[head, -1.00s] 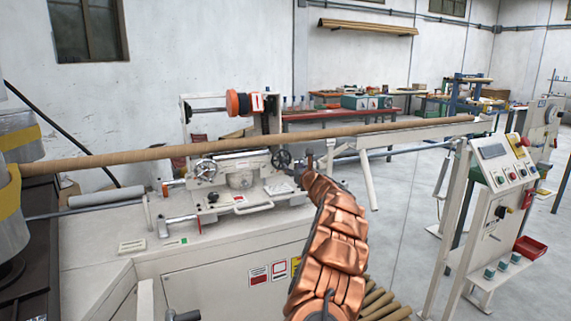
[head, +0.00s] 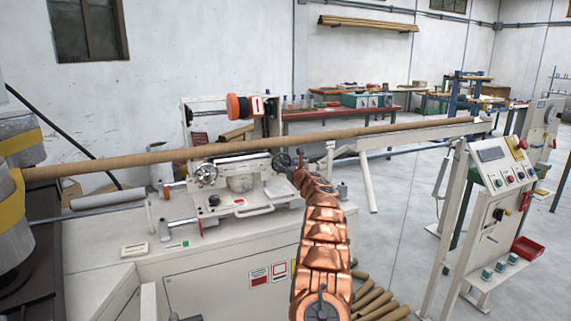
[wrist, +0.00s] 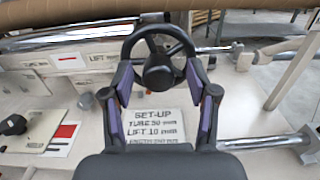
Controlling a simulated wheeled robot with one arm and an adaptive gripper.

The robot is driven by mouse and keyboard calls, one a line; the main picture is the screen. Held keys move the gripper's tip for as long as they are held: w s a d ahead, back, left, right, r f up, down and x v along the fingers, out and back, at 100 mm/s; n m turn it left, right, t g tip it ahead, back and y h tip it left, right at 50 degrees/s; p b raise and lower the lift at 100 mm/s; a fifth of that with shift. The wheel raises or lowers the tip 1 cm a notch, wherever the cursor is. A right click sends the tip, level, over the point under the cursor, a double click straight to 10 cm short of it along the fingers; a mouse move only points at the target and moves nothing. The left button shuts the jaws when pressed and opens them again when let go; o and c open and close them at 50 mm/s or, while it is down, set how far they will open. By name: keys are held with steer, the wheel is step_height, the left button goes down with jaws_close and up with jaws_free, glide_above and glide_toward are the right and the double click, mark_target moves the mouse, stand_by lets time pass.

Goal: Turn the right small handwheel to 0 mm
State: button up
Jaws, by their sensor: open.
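The right small handwheel (wrist: 158,70) is a black wheel with a round hub and spokes, at the top middle of the wrist view. In the head view the handwheel (head: 282,160) shows small at the right end of the machine's carriage, just beyond my arm's end. My gripper (wrist: 159,78) is open, with its purple-padded fingers on either side of the wheel's lower half. Whether the pads touch the rim I cannot tell. In the head view my gripper is mostly hidden by my copper-coloured arm. No mm scale is readable.
A set-up card (wrist: 158,128) reading tube 50 and lift 10 lies below the wheel. A long brown tube (head: 250,146) runs above the carriage. Another handwheel (head: 206,174) sits to the left. A control panel (head: 494,170) stands at the right.

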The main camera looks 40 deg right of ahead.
steer(key=shift+w+d+f, duration=0.1)
steer(key=shift+w, duration=0.3)
jaws_close()
stand_by(0.5)
